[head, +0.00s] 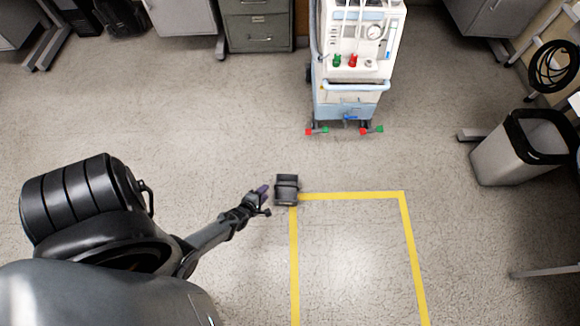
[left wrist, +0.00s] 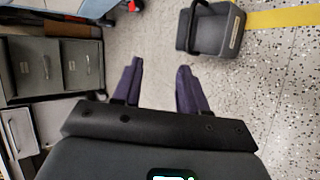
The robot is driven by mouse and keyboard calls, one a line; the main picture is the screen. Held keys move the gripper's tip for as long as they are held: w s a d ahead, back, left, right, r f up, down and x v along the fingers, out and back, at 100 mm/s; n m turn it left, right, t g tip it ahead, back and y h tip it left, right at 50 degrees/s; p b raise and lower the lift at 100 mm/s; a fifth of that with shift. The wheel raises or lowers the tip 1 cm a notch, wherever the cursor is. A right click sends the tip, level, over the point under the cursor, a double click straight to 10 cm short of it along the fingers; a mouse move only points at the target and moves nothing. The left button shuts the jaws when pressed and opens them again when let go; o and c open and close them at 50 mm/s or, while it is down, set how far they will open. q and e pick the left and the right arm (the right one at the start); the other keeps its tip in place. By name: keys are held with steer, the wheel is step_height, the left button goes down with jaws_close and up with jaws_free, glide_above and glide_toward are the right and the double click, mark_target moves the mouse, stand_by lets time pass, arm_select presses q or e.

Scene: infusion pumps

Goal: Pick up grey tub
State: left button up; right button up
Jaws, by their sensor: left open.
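The grey tub (head: 286,190) is a small dark grey container with a black handle. It stands on the floor at the corner of the yellow tape in the head view. It also shows at the top right of the left wrist view (left wrist: 212,30). My left gripper (head: 263,195) is just left of the tub in the head view. In the left wrist view its two purple fingers (left wrist: 158,80) are spread apart with only floor between them, and the tub lies beyond and to the right of them. My right gripper is in neither view.
Yellow tape (head: 350,195) marks a square on the floor. A white medical machine (head: 352,75) on castors stands at the back. A bin (head: 520,150) stands at the right, and a filing cabinet (head: 258,28) at the back. The floor around the tub is mostly clear.

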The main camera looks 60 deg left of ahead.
mark_target(287, 186)
arm_select(q)
steer(key=w+d+f+b, duration=0.1)
steer(key=w+f+b, duration=0.4)
steer(key=f+b, duration=0.5)
steer(key=shift+n+t, duration=0.3)
steer(key=b+x, duration=0.7)
steer(key=x, duration=0.4)
steer(key=shift+w+a+f+b, duration=0.1)
steer(key=shift+w+f+b, duration=0.15)
steer(key=shift+b, duration=0.1)
steer(key=shift+s, duration=0.15)
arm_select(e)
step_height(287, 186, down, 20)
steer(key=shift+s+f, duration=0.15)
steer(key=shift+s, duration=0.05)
arm_select(q)
steer(key=c, duration=0.3)
jaws_close()
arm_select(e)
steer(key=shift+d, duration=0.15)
